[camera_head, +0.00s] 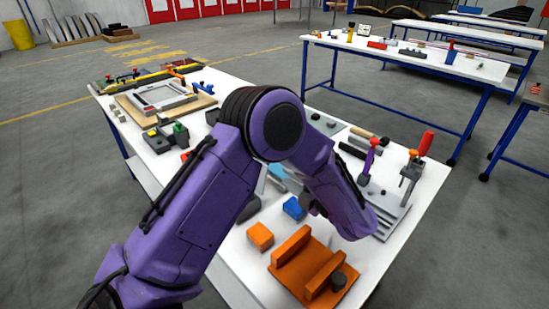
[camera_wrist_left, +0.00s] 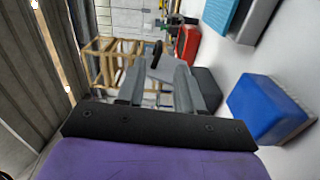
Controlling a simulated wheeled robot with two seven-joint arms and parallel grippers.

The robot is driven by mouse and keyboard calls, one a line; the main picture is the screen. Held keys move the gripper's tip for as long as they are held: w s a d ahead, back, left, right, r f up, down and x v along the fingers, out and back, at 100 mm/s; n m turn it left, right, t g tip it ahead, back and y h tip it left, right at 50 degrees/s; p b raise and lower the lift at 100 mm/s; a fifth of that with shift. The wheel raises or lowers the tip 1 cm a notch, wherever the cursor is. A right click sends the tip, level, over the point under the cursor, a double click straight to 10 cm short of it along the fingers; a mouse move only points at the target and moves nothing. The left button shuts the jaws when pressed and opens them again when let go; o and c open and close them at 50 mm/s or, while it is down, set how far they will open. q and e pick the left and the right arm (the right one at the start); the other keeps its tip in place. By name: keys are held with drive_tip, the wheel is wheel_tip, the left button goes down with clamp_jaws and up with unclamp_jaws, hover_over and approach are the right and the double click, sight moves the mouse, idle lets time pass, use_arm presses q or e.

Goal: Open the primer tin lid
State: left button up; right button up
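I cannot pick out the primer tin or its lid with certainty in either view. A dark grey object (camera_head: 248,208) shows partly behind my left upper arm in the head view; its shape is mostly hidden. My left arm bends over the white bench, and its forearm reaches down to the right. My left gripper (camera_head: 314,207) is largely hidden by that forearm, near a blue block (camera_head: 294,208). In the left wrist view my left gripper's grey fingers (camera_wrist_left: 160,80) stand apart, with a gap between them. The blue block (camera_wrist_left: 268,108) is right of them, apart. My right gripper is not in view.
A grey slotted plate (camera_head: 392,217) and clamp (camera_head: 411,170) stand right. A framed panel (camera_head: 160,97) lies at the far left.

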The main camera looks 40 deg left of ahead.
use_arm(q)
drive_tip(key=a+p, duration=0.2)
drive_tip(key=a, duration=0.7)
drive_tip(key=shift+w+a, duration=0.15)
drive_tip(key=shift+w, duration=0.05)
clamp_jaws()
